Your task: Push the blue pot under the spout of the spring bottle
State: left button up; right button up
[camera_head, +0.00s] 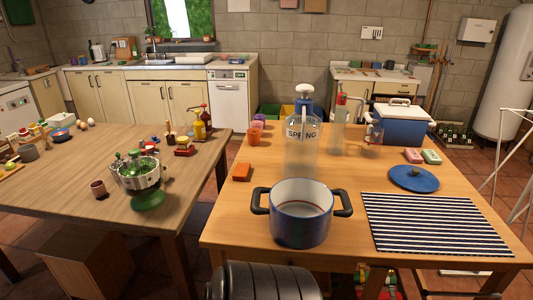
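The blue pot (300,227) stands upright on the right wooden table near its front edge, with a black handle on each side and a pale, apparently empty inside. The clear spring bottle (302,148), lettered SPRING, stands just behind it; the pot's rim overlaps the bottle's lower part in the picture. I cannot clearly make out the bottle's spout. A white-topped blue shape (305,98) shows at or behind the bottle's top; I cannot tell whether it belongs to it. Neither of my grippers is in view.
A striped mat (435,224) and a blue lid (414,179) lie right of the pot. An orange block (242,172) lies to its left. A clear bottle (339,130) and a blue cooler (402,123) stand farther back. The tabletop left of the pot is mostly free.

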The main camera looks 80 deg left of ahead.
aim_at(300, 211)
jog(key=u, duration=2.4)
